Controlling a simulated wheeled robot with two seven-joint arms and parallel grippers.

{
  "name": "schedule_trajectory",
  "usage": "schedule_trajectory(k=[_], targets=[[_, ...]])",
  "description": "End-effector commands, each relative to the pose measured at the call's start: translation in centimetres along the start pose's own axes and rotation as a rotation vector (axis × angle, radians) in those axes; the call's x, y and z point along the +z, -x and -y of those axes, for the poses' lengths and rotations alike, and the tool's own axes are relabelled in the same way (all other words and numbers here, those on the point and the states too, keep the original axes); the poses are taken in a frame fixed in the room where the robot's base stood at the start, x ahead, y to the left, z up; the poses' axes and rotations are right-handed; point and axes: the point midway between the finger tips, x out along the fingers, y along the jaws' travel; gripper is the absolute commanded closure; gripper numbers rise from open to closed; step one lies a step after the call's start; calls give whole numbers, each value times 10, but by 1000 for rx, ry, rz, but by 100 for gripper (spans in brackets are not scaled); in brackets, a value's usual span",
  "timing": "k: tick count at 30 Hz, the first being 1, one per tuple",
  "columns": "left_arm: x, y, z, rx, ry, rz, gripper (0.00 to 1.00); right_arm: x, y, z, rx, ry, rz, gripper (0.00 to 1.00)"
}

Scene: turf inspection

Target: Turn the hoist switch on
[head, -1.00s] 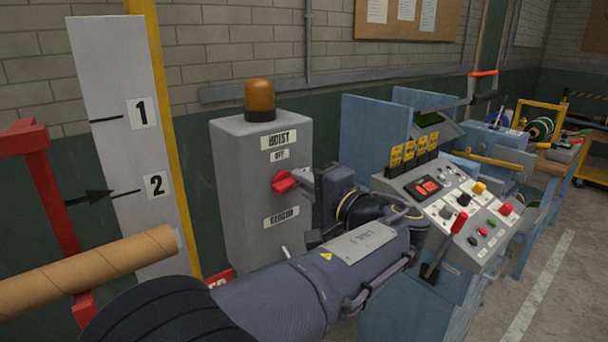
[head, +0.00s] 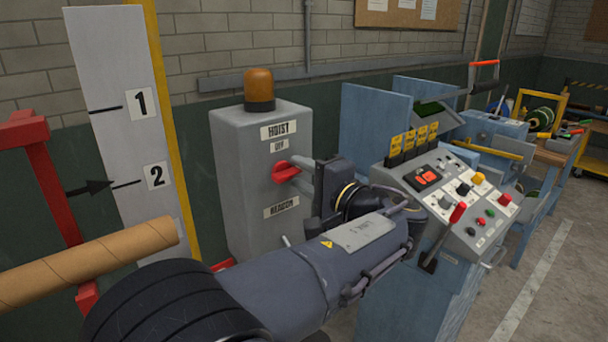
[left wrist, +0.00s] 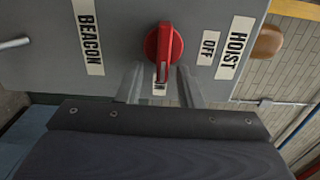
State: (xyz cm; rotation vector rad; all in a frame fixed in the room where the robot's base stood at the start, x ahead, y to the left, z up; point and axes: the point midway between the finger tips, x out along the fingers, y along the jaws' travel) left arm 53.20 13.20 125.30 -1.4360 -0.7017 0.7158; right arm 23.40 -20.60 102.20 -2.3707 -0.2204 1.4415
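The hoist switch is a red rotary knob (head: 284,172) on a grey box (head: 232,190), below the HOIST and OFF labels and above the BEACON label. In the left wrist view the knob (left wrist: 163,45) lies crosswise to the line towards OFF. Its white-marked end points away from OFF's side, at a small green-marked label (left wrist: 160,89) between my fingers. My left gripper (head: 305,180) is at the knob. In the left wrist view the left gripper's (left wrist: 159,75) two fingers are apart, one on each side of the knob's marked end; contact cannot be told. My right gripper is out of view.
An amber beacon (head: 259,90) stands on the box. A blue control console (head: 440,195) with buttons and a red-handled lever (head: 445,235) stands close on the right. A cardboard tube (head: 90,262) and a red frame (head: 50,190) are at the left.

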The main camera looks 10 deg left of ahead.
Motion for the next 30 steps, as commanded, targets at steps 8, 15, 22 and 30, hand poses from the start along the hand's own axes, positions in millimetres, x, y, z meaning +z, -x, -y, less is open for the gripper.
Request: schedule_trajectory(k=[8, 15, 22, 30], targets=[[0, 3, 0, -1, 2, -2, 67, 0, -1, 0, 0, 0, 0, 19], [-1, 39, -1, -1, 3, -6, 67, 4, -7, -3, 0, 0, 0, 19], [-1, 71, -1, -1, 1, -3, 67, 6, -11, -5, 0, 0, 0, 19], [0, 78, 0, 0, 1, 0, 67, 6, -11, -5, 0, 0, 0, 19]])
